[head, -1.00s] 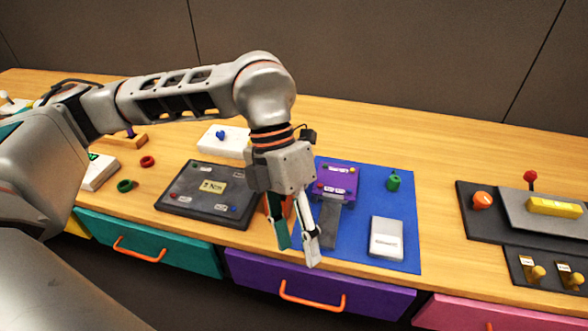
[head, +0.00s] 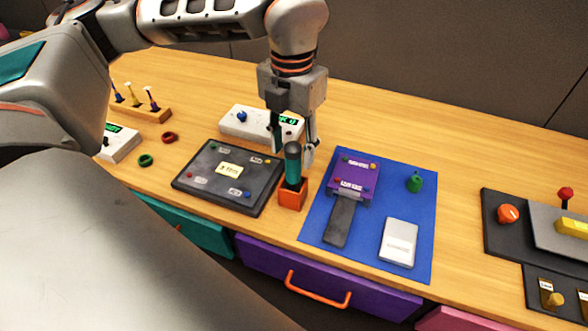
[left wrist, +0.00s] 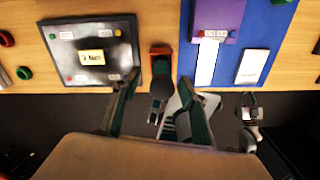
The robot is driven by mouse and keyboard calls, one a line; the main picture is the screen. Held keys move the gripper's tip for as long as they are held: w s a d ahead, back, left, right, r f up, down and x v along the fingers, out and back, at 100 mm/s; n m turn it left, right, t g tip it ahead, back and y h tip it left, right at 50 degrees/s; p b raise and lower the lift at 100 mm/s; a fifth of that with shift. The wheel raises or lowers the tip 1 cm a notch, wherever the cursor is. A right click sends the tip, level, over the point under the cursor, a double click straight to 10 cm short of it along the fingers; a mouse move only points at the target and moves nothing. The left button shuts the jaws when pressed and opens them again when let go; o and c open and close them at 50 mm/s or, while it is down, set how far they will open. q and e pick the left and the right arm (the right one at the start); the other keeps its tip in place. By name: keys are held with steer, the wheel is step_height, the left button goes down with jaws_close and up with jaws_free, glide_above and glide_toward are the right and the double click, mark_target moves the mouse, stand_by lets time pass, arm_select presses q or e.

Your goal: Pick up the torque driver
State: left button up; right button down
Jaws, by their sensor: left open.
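The torque driver (head: 292,163) has a dark teal handle and stands upright in an orange holder (head: 291,195) near the table's front edge. My left gripper (head: 295,150) points down, open, with its fingertips level with the handle; the handle shows in front of it. In the left wrist view the orange holder (left wrist: 160,50) and the driver (left wrist: 158,80) show ahead, between the spread fingers of my left gripper (left wrist: 158,82). I cannot tell whether a finger touches the handle.
A dark panel (head: 205,190) lies close left of the holder. A blue mat (head: 415,210) lies to the right, with a purple device (head: 355,172), a white box (head: 399,242) and a green knob (head: 414,182). A white display unit (head: 235,122) stands behind.

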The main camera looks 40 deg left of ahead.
mark_target(293, 163)
arm_select(q)
steer(key=f, duration=0.4)
steer(key=shift+s+d, duration=0.15)
steer(key=shift+d, duration=0.05)
steer(key=c, duration=1.2)
steer(key=shift+r, duration=0.15)
